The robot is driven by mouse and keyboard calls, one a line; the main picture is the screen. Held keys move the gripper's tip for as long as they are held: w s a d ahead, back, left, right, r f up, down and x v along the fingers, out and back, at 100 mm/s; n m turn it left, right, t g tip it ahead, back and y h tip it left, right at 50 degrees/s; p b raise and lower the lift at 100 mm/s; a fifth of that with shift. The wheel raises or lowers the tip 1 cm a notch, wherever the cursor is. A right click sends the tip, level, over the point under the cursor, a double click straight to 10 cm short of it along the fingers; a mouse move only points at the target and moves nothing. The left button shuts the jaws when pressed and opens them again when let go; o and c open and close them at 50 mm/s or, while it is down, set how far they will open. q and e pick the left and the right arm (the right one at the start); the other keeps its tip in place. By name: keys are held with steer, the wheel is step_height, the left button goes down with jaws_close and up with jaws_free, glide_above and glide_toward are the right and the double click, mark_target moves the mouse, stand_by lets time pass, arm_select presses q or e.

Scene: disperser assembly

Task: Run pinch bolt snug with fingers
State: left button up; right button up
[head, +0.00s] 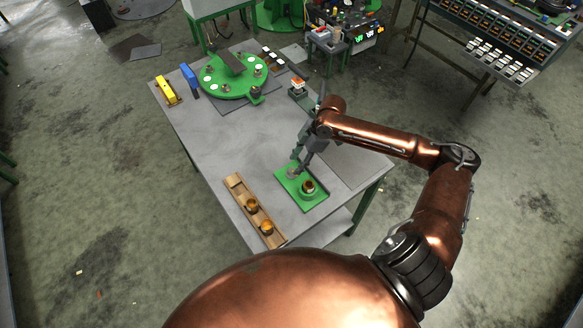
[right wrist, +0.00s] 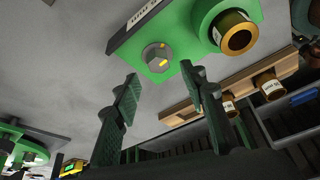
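The pinch bolt (right wrist: 157,57) has a grey hex head with yellow marks and sits on a green plate (right wrist: 206,12). In the head view the plate (head: 315,204) lies near the table's right front edge, and the bolt is at its far left end, partly behind my gripper. A brass ring-shaped part (right wrist: 238,36) stands on the same plate; it also shows in the head view (head: 308,187). My right gripper (right wrist: 160,88) is open, its two fingers apart with nothing between them. The bolt head is just beyond the fingertips, apart from them. My left gripper is not in view.
A wooden rack (head: 236,187) with two brass parts stands left of the plate. A green round fixture (head: 218,92), a yellow item (head: 167,91) and a blue block (head: 189,78) sit at the table's far side. The grey table (head: 215,140) is clear in the middle.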

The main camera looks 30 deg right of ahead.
mark_target(290, 171)
steer(key=x, duration=0.4)
steer(key=shift+w+a, duration=0.15)
steer(key=shift+w, duration=0.05)
steer(key=shift+a+f, duration=0.1)
steer(key=shift+f, duration=0.2)
steer(key=c, duration=0.7)
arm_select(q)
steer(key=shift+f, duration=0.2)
arm_select(e)
jaws_close()
